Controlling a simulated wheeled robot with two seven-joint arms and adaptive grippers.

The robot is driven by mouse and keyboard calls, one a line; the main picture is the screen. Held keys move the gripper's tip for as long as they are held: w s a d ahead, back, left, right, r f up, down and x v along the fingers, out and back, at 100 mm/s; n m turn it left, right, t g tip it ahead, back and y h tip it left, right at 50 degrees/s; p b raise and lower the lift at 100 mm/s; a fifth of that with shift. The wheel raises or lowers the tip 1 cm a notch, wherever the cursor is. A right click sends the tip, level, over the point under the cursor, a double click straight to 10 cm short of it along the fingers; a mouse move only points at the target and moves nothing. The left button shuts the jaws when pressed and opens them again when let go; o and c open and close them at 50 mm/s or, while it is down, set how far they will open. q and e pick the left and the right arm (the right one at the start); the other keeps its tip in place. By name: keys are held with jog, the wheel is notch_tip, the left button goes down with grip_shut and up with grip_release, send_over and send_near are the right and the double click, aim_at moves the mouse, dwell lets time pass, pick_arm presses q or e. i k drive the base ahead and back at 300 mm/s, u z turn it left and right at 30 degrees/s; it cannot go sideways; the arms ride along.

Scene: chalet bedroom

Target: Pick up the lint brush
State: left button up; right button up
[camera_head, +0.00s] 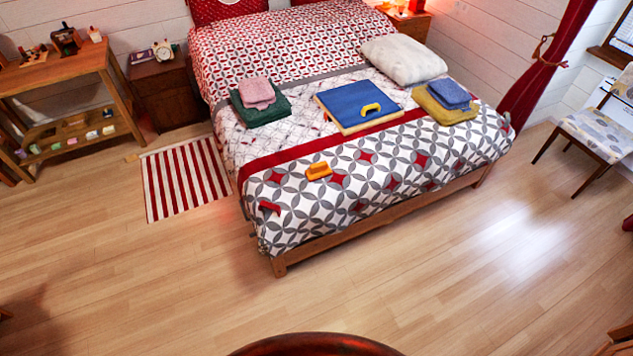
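An orange brush-like object with a raised handle (318,171) lies on the patterned bedspread near the foot of the bed. A yellow handle-shaped object (370,109) lies on a blue folded item (350,97) in the middle of the bed. At this size I cannot tell for sure which is the lint brush; the orange object looks most like a brush. Neither of my grippers is in view.
The bed (400,168) also holds folded towels (262,111) and a pillow (403,60). A striped rug (184,180), nightstand (160,90) and wooden shelf table (58,77) stand left. A chair (597,131) stands right. The wooden floor (400,270) before the bed is clear.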

aim_at(319, 170)
jog(key=u, duration=1.55)
jog(key=i, duration=2)
jog(key=z, duration=1.65)
